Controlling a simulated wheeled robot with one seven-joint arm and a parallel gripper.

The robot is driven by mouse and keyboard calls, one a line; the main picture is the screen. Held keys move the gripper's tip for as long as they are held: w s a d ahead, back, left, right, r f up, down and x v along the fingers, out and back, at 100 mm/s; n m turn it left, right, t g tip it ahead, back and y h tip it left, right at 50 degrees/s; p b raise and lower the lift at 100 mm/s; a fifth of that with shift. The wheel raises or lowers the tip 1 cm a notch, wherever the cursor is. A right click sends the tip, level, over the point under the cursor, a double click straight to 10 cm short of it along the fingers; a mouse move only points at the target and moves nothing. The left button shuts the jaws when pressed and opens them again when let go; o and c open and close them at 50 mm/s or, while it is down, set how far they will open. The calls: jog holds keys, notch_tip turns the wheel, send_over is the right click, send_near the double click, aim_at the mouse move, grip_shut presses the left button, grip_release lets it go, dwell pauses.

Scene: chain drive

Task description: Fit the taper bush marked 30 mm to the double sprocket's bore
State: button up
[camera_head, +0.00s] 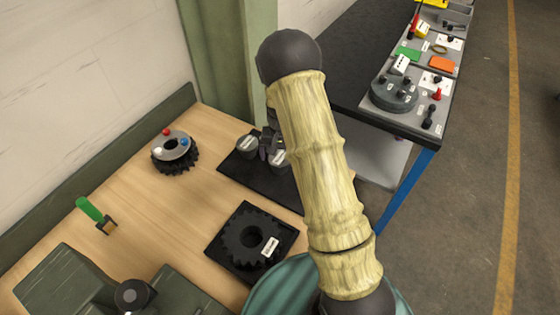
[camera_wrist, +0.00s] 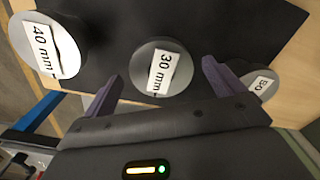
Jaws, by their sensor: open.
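The 30 mm taper bush (camera_wrist: 144,57) is a grey disc with a white label, standing on a dark mat (camera_head: 235,172). My gripper (camera_wrist: 163,72) is open, its two dark fingers apart to either side of this bush in the wrist view; I cannot tell whether they reach down around it. In the head view my gripper (camera_head: 267,147) is partly hidden by my arm, beside two grey bushes. A black toothed sprocket (camera_head: 235,247) with an open bore and a white label, too small to read, lies on a dark square plate (camera_head: 222,265); it appears to be the double sprocket.
A 40 mm bush (camera_wrist: 25,38) stands left and another bush (camera_wrist: 263,83), its label partly visible, right. A toothed part with a coloured-knob ring (camera_head: 174,148) and a green-handled tool (camera_head: 92,211) are on the bench (camera_head: 165,215). A side table (camera_head: 345,60) holds more parts.

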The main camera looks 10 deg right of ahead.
aim_at(280, 158)
jog(key=shift+f, duration=1.4)
jog(key=shift+a, duration=0.1)
jog(key=c, duration=1.5)
jog(key=shift+o, duration=0.2)
jog(key=shift+r, duration=0.2)
notch_tip(280, 158, up, 10)
jog(key=shift+f+b, duration=0.1)
jog(key=shift+b, duration=0.65)
